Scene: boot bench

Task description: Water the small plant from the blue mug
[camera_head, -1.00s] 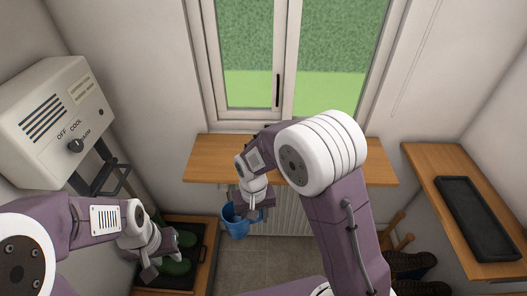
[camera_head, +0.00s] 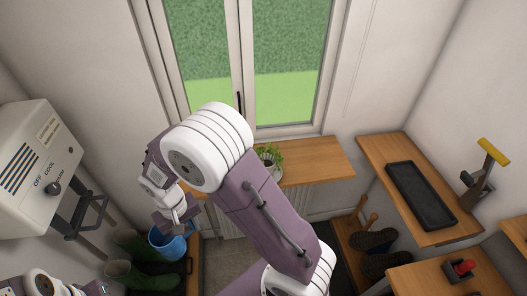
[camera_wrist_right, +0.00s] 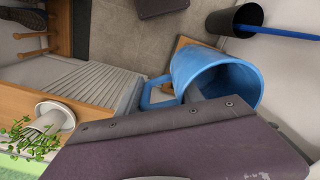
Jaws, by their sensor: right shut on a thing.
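My right gripper (camera_head: 176,218) is shut on the blue mug (camera_head: 168,246) and holds it in the air, left of the window shelf. In the right wrist view the mug (camera_wrist_right: 190,70) shows its handle and part of its opening; its contents cannot be seen. The small plant (camera_head: 269,154) is green and stands on the wooden window shelf, partly behind my right arm. In the right wrist view the plant (camera_wrist_right: 30,138) shows in a white pot (camera_wrist_right: 52,119), apart from the mug. Only part of my left arm shows at the bottom left; its fingers are out of view.
The wooden window shelf (camera_head: 325,160) is clear right of the plant. Green boots (camera_head: 140,275) stand below the mug. A beige heater box (camera_head: 35,165) is at the left. A black tray (camera_head: 420,195) lies on the right bench, beside a yellow-handled tool (camera_head: 490,155).

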